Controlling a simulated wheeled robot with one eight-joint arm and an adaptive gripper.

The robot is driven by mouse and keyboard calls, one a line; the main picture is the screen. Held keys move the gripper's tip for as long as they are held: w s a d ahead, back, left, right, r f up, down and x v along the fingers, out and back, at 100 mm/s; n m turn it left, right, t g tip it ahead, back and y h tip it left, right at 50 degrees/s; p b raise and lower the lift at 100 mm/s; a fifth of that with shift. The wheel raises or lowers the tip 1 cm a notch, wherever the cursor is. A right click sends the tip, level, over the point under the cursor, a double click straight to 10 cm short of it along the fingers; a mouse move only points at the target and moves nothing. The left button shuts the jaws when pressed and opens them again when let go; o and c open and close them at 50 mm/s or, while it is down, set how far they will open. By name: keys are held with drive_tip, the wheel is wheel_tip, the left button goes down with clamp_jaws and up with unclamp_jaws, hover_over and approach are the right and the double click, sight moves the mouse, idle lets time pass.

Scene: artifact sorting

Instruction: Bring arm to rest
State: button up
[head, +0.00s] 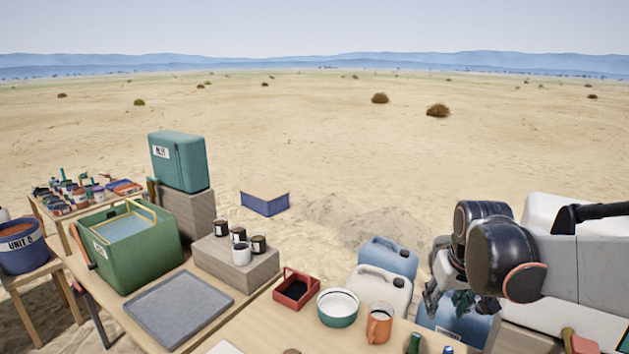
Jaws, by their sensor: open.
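My arm (570,265) reaches in from the right edge, with its dark rounded joints above the right end of the work table. My gripper (436,302) shows partly below and left of these joints, beside the white jerrycan (384,288) and in front of a blue container (455,322). It is open, and I see nothing held in it. Part of it is hidden behind the arm's joint. Whether it touches the blue container, I cannot tell.
The table (255,325) holds a grey tray (180,307), a red box (296,290), a green-rimmed bowl (338,310) and an orange mug (380,323). A green crate (125,255) and a block with several cups (235,262) stand left. Open sand lies beyond.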

drive_tip(key=s+a+r+t, duration=0.1)
drive_tip(key=s+a, duration=0.2)
drive_tip(key=s, duration=0.6)
drive_tip(key=s+a+r+t, duration=0.1)
drive_tip(key=s+a, duration=0.3)
drive_tip(key=s, duration=0.4)
drive_tip(key=shift+s+t+y, duration=0.3)
drive_tip(key=shift+s+t, duration=0.05)
drive_tip(key=shift+t, duration=0.25)
